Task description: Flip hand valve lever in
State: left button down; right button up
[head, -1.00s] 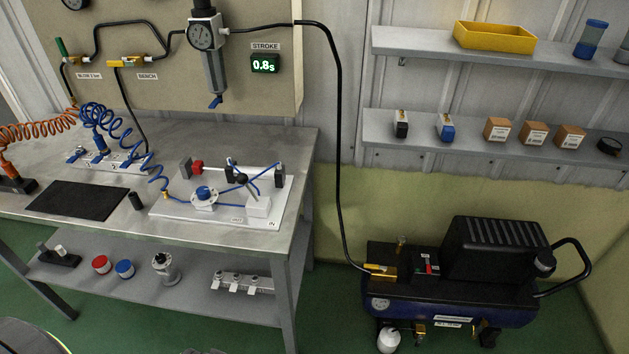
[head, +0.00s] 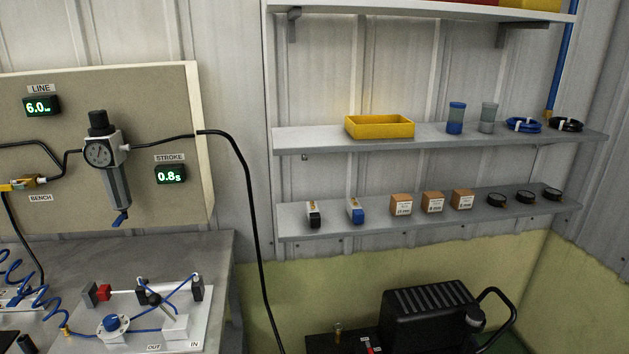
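A white base plate (head: 90,341) lies on the grey bench at the lower left of the head view. On it stands a white block (head: 176,328) with a thin lever (head: 166,308) that ends in a black knob (head: 154,299). The lever leans up and to the left, toward the side of the OUT label (head: 153,348). The IN label (head: 194,346) is to its right on the front edge. A round white part with a blue cap (head: 112,323) sits left of the block. Neither gripper is in view.
A pressure regulator (head: 118,187) hangs on the panel, with displays reading 6.0 and 0.8 s. A black compressor (head: 435,315) stands at the lower right. A black hose (head: 257,220) runs down to it.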

aim_at(155, 300)
jog(key=u, duration=1.25)
